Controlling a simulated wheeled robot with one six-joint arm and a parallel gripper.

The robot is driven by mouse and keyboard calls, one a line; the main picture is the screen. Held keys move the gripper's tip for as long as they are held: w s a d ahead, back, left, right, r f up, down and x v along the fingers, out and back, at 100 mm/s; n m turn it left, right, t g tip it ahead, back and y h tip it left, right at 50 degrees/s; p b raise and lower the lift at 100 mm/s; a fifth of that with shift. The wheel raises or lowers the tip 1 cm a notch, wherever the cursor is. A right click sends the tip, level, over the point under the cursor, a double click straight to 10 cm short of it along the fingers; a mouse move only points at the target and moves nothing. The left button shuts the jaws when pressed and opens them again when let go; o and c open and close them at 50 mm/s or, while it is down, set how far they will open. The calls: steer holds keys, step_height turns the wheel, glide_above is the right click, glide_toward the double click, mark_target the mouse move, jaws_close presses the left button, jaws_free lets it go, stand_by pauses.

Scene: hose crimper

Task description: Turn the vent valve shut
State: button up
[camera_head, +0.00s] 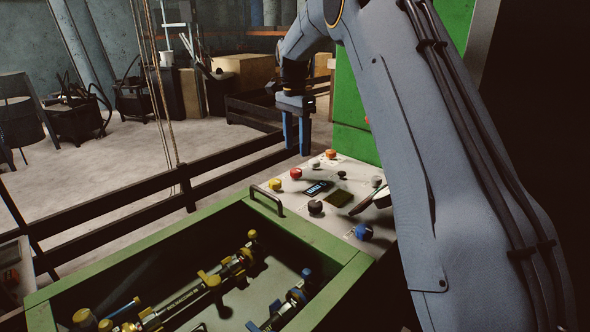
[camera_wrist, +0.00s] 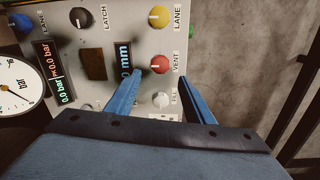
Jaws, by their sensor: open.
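The vent valve is a red knob (camera_wrist: 159,64) beside the label VENT on the pale control panel (camera_wrist: 128,18). A short light mark shows on its face. In the head view the red knob (camera_head: 296,173) sits near the panel's far edge. My gripper (camera_head: 297,149) is open and empty, its fingers pointing down just beyond that knob. In the wrist view my gripper's blue fingers (camera_wrist: 157,79) stand apart on either side of the pale FILL knob (camera_wrist: 162,100). The red knob lies just past the fingertips, roughly centred in the gap. I see no contact with it.
A yellow LANE knob (camera_wrist: 159,17) and a black LATCH knob (camera_wrist: 80,17) neighbour the red one. A round bar gauge (camera_wrist: 18,88) is at the left. A green-framed bay (camera_head: 130,255) with hose fittings lies in front of the panel. Dark rails (camera_head: 150,180) run beside it.

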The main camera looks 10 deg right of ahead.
mark_target(296, 169)
steer(key=shift+s+f+p, duration=0.2)
steer(key=shift+f+p, duration=0.8)
steer(key=shift+f, duration=2.85)
steer(key=c, duration=1)
steer(key=shift+c, duration=0.2)
